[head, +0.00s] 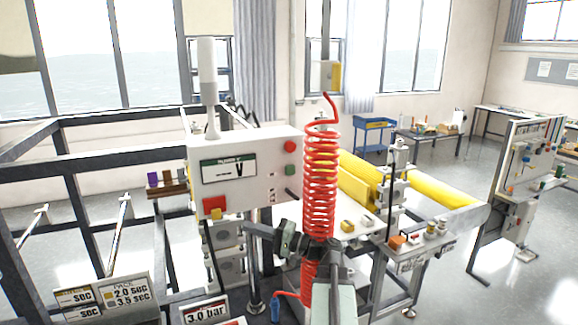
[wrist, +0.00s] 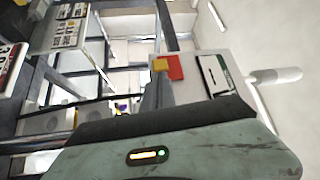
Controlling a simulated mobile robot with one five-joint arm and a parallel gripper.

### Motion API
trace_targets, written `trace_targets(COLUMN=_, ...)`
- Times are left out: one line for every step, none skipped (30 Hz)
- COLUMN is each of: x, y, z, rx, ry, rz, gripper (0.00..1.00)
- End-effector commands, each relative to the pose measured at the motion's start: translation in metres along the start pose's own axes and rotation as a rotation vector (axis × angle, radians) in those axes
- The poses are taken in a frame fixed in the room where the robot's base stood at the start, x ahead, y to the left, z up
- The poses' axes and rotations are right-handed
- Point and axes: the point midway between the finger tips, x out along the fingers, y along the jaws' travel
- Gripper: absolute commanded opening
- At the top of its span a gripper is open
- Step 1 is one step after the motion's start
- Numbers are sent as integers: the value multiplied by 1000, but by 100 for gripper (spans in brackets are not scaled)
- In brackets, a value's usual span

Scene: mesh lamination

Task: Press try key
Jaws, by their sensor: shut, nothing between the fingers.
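A white control box (head: 248,170) stands left of centre with a labelled display panel (head: 229,169). Its lower left corner carries a red square (head: 214,204) and a small yellow block (head: 216,214). No label reading "try" is legible. My gripper (head: 249,230) is shut and empty, just below the box and right of the yellow block. In the wrist view the yellow block (wrist: 160,64) and red square (wrist: 175,67) show beyond my gripper (wrist: 153,90). Contact cannot be told.
A red coiled hose (head: 319,190) hangs in front of the box's right edge. A dark metal frame (head: 90,118) stands at left. Yellow rolls (head: 358,180) and a small bench (head: 415,245) are at right. A 3.0 bar sign (head: 205,312) is below.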

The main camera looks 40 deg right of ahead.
Motion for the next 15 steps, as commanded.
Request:
trace_targets(x=-22, y=-26, z=-22, rx=-4, ry=62, rz=-57, gripper=0)
trace_targets(x=-34, y=-38, z=-32, rx=-7, ry=96, rz=-92, gripper=0)
trace_targets(x=-50, y=-53, z=-45, rx=-11, ry=137, rz=-138, gripper=0)
trace_targets(x=-62, y=-64, z=-53, rx=-15, ry=166, rz=-169, gripper=0)
trace_targets(x=-73, y=-74, z=-61, rx=-20, ry=193, rz=-199, gripper=0)
trace_targets(x=-88, y=-86, z=-69, rx=-25, ry=226, rz=-235, gripper=0)
trace_targets(x=-97, y=-94, z=-75, rx=-28, ry=247, rz=-259, gripper=0)
trace_targets(x=-106, y=-100, z=-80, rx=-31, ry=266, rz=-280, gripper=0)
trace_targets(x=-116, y=-108, z=-85, rx=-36, ry=288, rz=-303, gripper=0)
trace_targets(x=-122, y=-113, z=-88, rx=-38, ry=301, rz=-318, gripper=0)
trace_targets(x=-127, y=-116, z=-90, rx=-41, ry=311, rz=-330, gripper=0)
trace_targets(x=-133, y=-120, z=-92, rx=-43, ry=322, rz=-342, gripper=0)
trace_targets(x=-136, y=-122, z=-93, rx=-45, ry=328, rz=-349, gripper=0)
trace_targets(x=-138, y=-123, z=-94, rx=-45, ry=331, rz=-354, gripper=0)
trace_targets(x=-139, y=-124, z=-95, rx=-46, ry=334, rz=-358, gripper=0)
